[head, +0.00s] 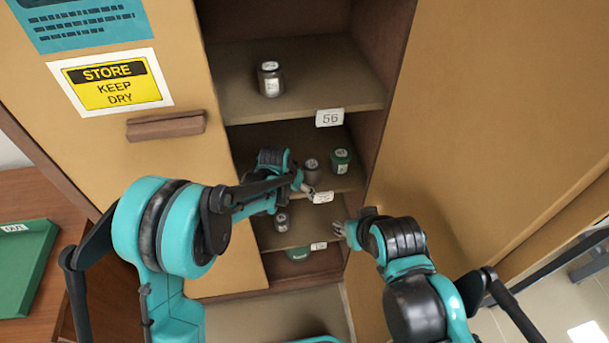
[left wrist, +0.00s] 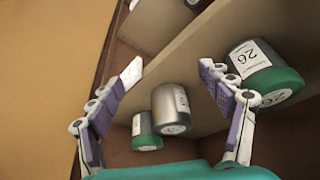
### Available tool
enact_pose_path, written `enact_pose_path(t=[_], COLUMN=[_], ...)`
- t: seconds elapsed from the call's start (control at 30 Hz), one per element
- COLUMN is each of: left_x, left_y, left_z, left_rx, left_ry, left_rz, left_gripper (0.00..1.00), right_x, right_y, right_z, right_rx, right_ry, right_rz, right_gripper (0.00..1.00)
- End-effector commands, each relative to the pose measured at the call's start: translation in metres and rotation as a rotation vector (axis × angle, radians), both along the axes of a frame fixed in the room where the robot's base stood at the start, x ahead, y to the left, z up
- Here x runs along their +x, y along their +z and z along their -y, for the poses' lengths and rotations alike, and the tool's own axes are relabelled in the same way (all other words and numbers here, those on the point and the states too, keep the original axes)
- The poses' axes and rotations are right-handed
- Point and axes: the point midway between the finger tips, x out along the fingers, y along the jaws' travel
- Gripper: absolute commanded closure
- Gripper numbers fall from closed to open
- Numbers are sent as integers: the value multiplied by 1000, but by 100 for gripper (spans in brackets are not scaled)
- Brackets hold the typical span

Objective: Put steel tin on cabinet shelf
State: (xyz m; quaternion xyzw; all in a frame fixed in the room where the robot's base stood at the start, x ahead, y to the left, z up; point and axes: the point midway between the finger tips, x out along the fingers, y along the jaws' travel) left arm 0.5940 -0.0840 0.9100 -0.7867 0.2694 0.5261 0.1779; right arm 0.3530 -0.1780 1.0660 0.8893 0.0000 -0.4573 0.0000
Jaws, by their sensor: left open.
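In the head view, one steel tin (head: 269,80) stands on the upper cabinet shelf. Another grey tin (head: 312,170) stands on the middle shelf beside a green tin (head: 341,160), and a smaller tin (head: 282,221) is on the shelf below. I cannot tell which tin the task means. My left gripper (head: 304,187) is at the middle shelf's front edge, close to the grey tin. The left wrist view shows this gripper (left wrist: 170,72) open and empty, with a steel tin (left wrist: 171,110) beyond its fingers. My right gripper (head: 343,230) is by the lower shelf's right side; its jaws are too small to read.
The shelf edge tagged 56 (head: 330,117) lies above my left gripper. Cabinet doors (head: 500,110) flank the opening. In the left wrist view, a green-and-grey tin (left wrist: 262,72) is close to the right finger. A green tray (head: 25,265) sits on the left table.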

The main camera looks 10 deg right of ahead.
Motion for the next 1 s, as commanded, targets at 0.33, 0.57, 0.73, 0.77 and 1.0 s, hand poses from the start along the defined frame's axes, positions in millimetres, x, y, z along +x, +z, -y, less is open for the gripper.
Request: enact_pose_path(t=[0.33, 0.57, 0.73, 0.77, 1.0], left_x=[-16, -24, -54, -59, -125], left_y=[0, 34, 94, 102, 153], left_z=[-12, -41, -97, -106, -179], left_rx=[0, -5, -18, -21, -40], left_ry=[0, 60, 182, 205, 380], left_rz=[0, 16, 54, 60, 119], left_gripper=[21, 21, 21, 21, 21], right_x=[0, 0, 0, 0, 0], right_y=[3, 3, 3, 3, 3], right_z=[0, 0, 0, 0, 0], right_rx=[0, 0, 0, 0, 0], right_ry=[0, 0, 0, 0, 0], right_rz=[0, 0, 0, 0, 0], right_gripper=[60, 60, 60, 60, 60])
